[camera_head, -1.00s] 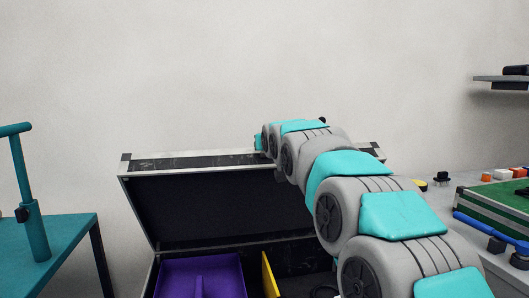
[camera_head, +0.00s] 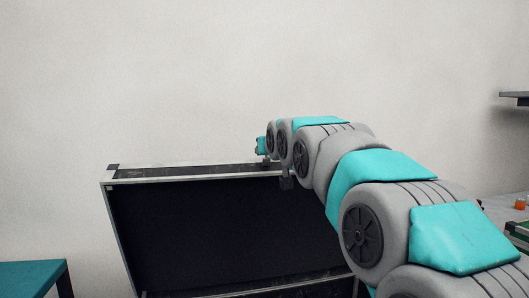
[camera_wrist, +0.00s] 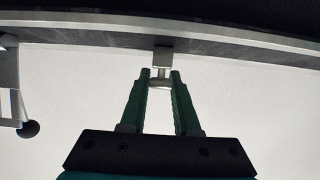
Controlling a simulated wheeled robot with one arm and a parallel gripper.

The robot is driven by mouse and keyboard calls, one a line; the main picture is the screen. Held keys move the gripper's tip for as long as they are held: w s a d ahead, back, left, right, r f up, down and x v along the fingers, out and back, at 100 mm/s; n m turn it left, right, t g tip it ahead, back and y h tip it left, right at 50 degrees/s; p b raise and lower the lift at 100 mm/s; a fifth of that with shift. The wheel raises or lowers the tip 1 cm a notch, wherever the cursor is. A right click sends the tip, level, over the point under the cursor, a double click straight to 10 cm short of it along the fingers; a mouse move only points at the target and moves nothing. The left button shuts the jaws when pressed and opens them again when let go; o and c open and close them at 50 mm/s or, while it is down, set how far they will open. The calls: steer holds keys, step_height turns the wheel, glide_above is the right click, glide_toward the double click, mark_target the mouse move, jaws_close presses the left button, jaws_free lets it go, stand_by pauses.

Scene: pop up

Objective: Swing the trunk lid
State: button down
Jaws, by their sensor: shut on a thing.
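The trunk's black lid (camera_head: 225,240) stands open and raised, with its dark inner side toward me and a metal-trimmed top edge (camera_head: 200,173). In the wrist view the lid's edge (camera_wrist: 225,40) runs across the top, and a small metal tab with a rounded end (camera_wrist: 162,57) sticks out from it. My gripper (camera_wrist: 160,78) has its two green fingers on either side of the tab's end and is shut on it. In the head view my arm reaches from the lower right to the lid's top edge; the fingertips are too small to make out there.
A teal table (camera_head: 30,278) stands at the lower left. A dark wall shelf (camera_head: 515,99) is at the right edge, above a worktop with small items (camera_head: 520,205). The pale wall behind the lid is bare. The trunk's inside is below the frame.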

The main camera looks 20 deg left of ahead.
steer(key=shift+f, duration=0.2)
steer(key=c, duration=1)
jaws_free()
steer(key=o, duration=0.4)
steer(key=shift+r, duration=0.1)
steer(key=shift+c, duration=0.2)
steer(key=b+v, duration=0.1)
steer(key=v, duration=0.6)
steer(key=shift+s+d, duration=0.2)
steer(key=shift+s, duration=0.15)
steer(key=shift+r, duration=0.1)
